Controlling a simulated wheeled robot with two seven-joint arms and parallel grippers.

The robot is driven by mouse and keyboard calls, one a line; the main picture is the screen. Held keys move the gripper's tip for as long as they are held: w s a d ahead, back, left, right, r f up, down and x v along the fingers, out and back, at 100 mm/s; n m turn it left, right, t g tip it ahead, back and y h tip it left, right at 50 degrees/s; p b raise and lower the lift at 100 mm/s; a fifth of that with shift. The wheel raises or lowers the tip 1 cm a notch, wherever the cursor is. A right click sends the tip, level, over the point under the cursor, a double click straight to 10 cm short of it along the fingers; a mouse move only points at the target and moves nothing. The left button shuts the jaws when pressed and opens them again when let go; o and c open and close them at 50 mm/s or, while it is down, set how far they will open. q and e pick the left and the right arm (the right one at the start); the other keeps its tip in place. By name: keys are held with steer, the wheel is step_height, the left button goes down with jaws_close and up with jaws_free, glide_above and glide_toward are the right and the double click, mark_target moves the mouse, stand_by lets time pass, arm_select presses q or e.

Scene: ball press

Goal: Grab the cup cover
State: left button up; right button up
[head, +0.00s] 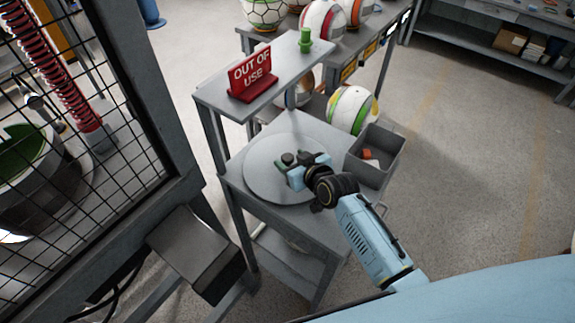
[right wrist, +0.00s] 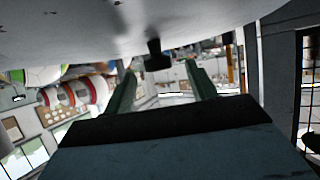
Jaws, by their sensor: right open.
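The cup cover (head: 262,180) is a flat, round grey disc with a small dark knob (head: 288,157) on top. In the right wrist view, the cover's grey surface (right wrist: 90,22) fills the top. The dark knob (right wrist: 157,56) shows between the two spread fingers, lined up with the gap. I cannot tell whether the fingers touch it. My left gripper is not in view.
A grey bin (head: 388,163) with small orange and white things stands right of the disc. A raised shelf (head: 280,62) holds a red "OUT OF USE" sign (head: 252,78) and a green piece (head: 305,41). A mesh fence (head: 75,150) stands left. Balls lie behind.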

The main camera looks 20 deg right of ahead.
steer(key=shift+x, duration=0.8)
steer(key=shift+d, duration=0.1)
jaws_close()
steer(key=shift+r, duration=0.1)
